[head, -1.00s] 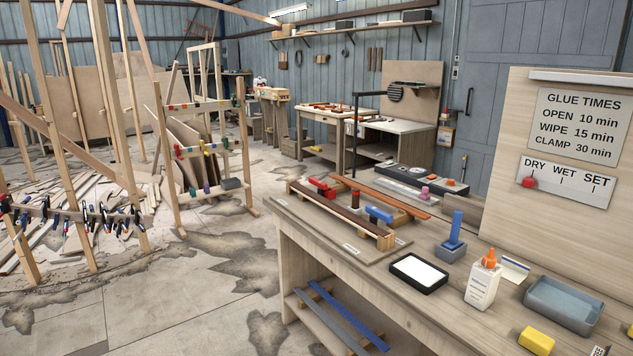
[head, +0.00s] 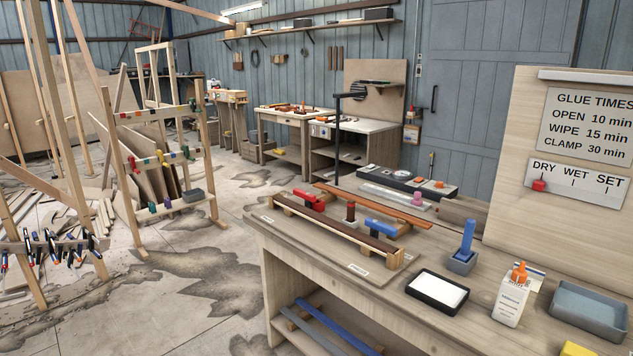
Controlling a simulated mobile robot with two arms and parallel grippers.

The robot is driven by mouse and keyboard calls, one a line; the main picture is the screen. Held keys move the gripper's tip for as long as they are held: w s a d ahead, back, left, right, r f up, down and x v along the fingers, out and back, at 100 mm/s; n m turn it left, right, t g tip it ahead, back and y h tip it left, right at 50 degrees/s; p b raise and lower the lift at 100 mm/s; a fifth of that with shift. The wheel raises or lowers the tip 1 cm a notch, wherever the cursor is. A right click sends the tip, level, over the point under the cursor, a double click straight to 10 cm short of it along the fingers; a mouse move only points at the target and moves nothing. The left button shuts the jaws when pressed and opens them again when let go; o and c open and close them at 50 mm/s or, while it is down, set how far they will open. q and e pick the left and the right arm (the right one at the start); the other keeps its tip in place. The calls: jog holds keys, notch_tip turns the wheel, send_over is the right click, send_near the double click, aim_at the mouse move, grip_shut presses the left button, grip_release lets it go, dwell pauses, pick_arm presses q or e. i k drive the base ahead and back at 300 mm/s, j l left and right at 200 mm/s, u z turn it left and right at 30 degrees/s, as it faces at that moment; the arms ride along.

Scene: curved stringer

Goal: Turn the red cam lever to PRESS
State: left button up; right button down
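A red cam lever (head: 312,201) sits on the clamping jig at the left part of the workbench, behind a long dark brown strip (head: 335,228). A blue lever or clamp (head: 382,229) sits further right on the same jig. A short brown cylinder (head: 350,213) stands between them. Small white labels (head: 358,270) lie on the jig's board; their words are too small to read, so I cannot tell which marks PRESS. Neither of my grippers is in view.
The workbench (head: 395,310) also holds a black-framed white pad (head: 437,290), a glue bottle (head: 511,298), a blue-handled tool in a holder (head: 465,250) and a grey tray (head: 590,308). A clamp rack (head: 160,160) stands left; concrete floor lies open before the bench.

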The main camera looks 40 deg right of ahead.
aim_at(306, 195)
jog(key=i+j+z, duration=0.35)
jog(key=i+j, duration=0.2)
jog(key=i, duration=0.15)
jog(key=i+j+z, duration=0.35)
jog(key=i+j, duration=0.3)
